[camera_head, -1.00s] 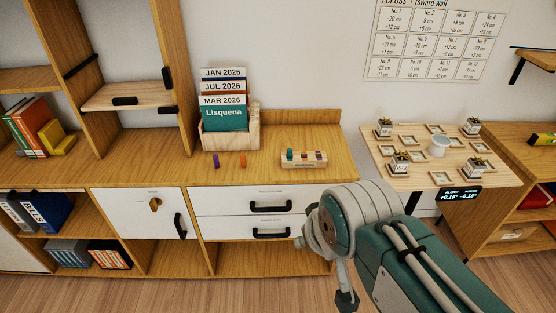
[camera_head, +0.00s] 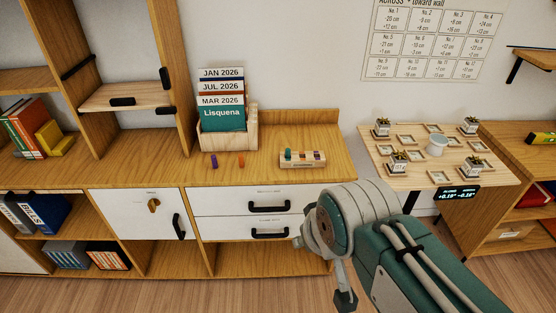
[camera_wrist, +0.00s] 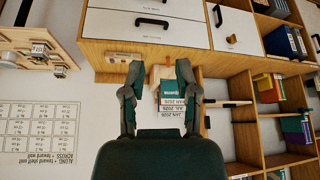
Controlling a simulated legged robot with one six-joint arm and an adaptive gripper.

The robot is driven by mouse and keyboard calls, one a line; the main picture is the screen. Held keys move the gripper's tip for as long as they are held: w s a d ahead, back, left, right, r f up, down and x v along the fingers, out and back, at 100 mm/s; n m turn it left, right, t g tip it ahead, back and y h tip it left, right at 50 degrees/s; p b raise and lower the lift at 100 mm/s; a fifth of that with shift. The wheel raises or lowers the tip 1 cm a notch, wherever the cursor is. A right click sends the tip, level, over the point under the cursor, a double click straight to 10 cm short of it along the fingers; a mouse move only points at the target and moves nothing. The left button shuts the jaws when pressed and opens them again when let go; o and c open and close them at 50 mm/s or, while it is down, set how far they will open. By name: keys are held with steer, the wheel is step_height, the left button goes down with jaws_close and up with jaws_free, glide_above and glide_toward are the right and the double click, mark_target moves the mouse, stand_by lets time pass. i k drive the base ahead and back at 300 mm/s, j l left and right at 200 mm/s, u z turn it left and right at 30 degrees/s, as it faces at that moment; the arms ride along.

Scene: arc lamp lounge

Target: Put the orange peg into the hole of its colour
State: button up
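The orange peg (camera_head: 241,160) stands upright on the wooden counter, right of a purple peg (camera_head: 214,161). The light wooden peg block (camera_head: 303,164) lies further right on the counter, with a green peg (camera_head: 288,154) at its left end. Its other coloured spots are too small to tell as pegs or holes. The block also shows in the wrist view (camera_wrist: 122,58). My gripper (camera_wrist: 158,72) is open, its two dark fingers apart with nothing held between them. In the head view a dark tip of it (camera_head: 345,300) hangs low in front of the cabinet, away from the pegs.
A wooden holder with dated cards (camera_head: 222,140) stands behind the pegs. Drawers with black handles (camera_head: 270,206) lie below the counter. The counter between peg and block is clear.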

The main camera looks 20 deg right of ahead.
mark_target(298, 159)
steer(key=i+j, duration=0.15)
steer(key=i, duration=0.4)
steer(key=i+j+z, duration=0.15)
steer(key=i, duration=0.45)
